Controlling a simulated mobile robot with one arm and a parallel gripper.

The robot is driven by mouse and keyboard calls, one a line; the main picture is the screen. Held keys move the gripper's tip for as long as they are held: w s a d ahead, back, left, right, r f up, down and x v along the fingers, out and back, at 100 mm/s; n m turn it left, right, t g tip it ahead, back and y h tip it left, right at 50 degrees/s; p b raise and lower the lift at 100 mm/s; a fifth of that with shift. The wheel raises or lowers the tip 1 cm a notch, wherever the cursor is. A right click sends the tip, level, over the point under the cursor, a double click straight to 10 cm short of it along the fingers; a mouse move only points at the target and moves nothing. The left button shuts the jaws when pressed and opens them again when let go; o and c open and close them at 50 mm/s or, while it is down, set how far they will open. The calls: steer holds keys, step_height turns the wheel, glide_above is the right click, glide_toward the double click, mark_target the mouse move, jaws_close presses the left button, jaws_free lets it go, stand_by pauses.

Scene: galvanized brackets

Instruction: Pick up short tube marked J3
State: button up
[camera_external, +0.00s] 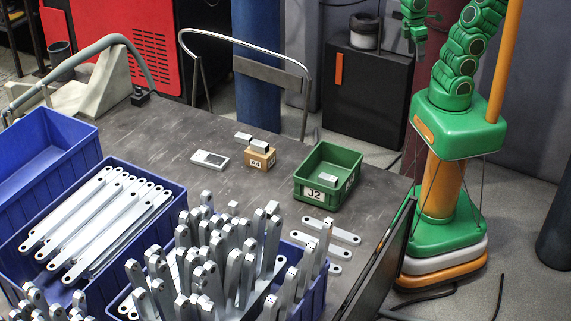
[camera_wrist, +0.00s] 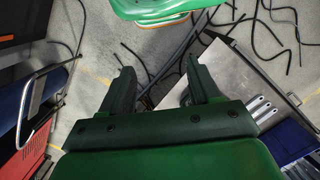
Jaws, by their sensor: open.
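I cannot make out a J3 mark on any piece. A short grey tube (camera_external: 331,181) lies in the green bin (camera_external: 348,198) labelled J2. Short grey pieces (camera_external: 243,136) rest on a small cardboard block (camera_external: 262,160) marked A4, left of the green bin. My gripper (camera_wrist: 160,82) is open and empty in the wrist view, its two dark fingers apart above the floor. In the external view my gripper (camera_external: 417,38) hangs at the top right, well away from the table pieces.
The grey table (camera_external: 160,135) has clear room around a flat pale plate (camera_external: 209,158). Loose brackets (camera_external: 331,229) lie before the green bin. A dark panel (camera_external: 378,262) stands at the table's right edge.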

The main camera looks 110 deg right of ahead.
steer(key=w+a+n, duration=0.2)
steer(key=w+n, duration=0.1)
steer(key=w, duration=1.6)
steer(key=n+t, duration=0.2)
steer(key=n, duration=0.5)
glide_above(271, 207)
steer(key=d, duration=0.1)
step_height(271, 207, down, 27)
steer(key=shift+s+d+f, duration=0.1)
steer(key=shift+f, duration=0.1)
steer(key=shift+w+a+f, duration=0.1)
steer(key=shift+a+f, duration=0.05)
steer(key=shift+f, duration=0.25)
steer(key=shift+w+a+f, duration=0.1)
steer(key=shift+a+f, duration=0.05)
steer(key=shift+f, duration=0.25)
steer(key=shift+s+a+f, duration=0.1)
steer(key=shift+a+f, duration=0.05)
steer(key=shift+f, duration=1.7)
steer(key=shift+a+f, duration=0.15)
steer(key=shift+f, duration=1.65)
jaws_close()
